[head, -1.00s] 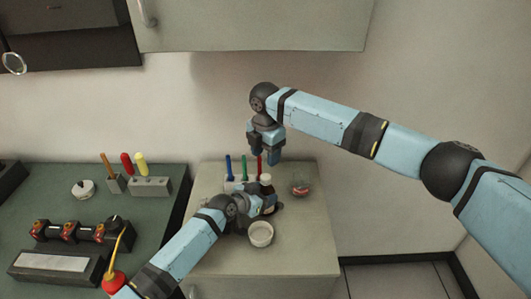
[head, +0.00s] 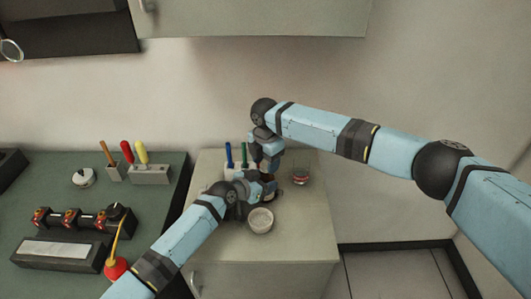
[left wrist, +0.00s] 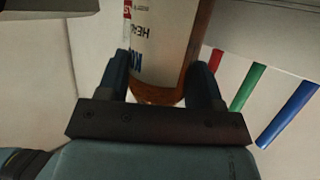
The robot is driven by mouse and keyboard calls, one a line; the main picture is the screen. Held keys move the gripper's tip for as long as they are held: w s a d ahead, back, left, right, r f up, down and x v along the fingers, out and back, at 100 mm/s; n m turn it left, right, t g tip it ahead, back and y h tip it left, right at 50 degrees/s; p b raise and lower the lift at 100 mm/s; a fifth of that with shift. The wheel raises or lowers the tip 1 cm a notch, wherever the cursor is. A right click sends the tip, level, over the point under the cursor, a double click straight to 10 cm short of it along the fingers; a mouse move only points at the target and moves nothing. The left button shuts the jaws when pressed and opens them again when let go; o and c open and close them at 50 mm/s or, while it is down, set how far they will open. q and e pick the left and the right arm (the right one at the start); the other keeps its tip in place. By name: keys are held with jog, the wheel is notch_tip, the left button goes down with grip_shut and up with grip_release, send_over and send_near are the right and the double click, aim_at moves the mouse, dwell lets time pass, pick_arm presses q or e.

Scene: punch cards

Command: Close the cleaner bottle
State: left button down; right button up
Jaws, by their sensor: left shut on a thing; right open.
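The cleaner bottle (left wrist: 170,50) is amber with a white label. In the left wrist view it stands between the two fingers of my left gripper (left wrist: 165,85), which is shut on it. In the head view my left gripper (head: 264,190) is low over the cabinet top, and the bottle is mostly hidden by both grippers. My right gripper (head: 268,164) is open, pointing down right above the bottle. The bottle's top is hidden behind it, so I cannot tell whether a cap is there or whether the fingers touch it.
On the cabinet top (head: 300,235) are a white round dish (head: 261,220), a small glass with red contents (head: 300,176), and a blue marker (head: 229,155) and green marker (head: 244,155) in a holder. The green workbench (head: 70,200) at left holds tools and a red oiler (head: 115,267).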

jog(key=shift+f, duration=0.15)
jog(key=shift+c, duration=0.5)
jog(key=c, duration=0.8)
jog(key=m, duration=0.5)
jog(key=shift+s+a+m, duration=0.1)
jog(key=shift+m, duration=0.2)
jog(key=shift+c, duration=0.2)
jog(key=m, duration=1.1)
jog(key=shift+f, duration=0.1)
jog(key=m, duration=0.4)
jog(key=shift+m, duration=0.3)
jog(key=o, duration=1)
jog(key=shift+a, duration=0.15)
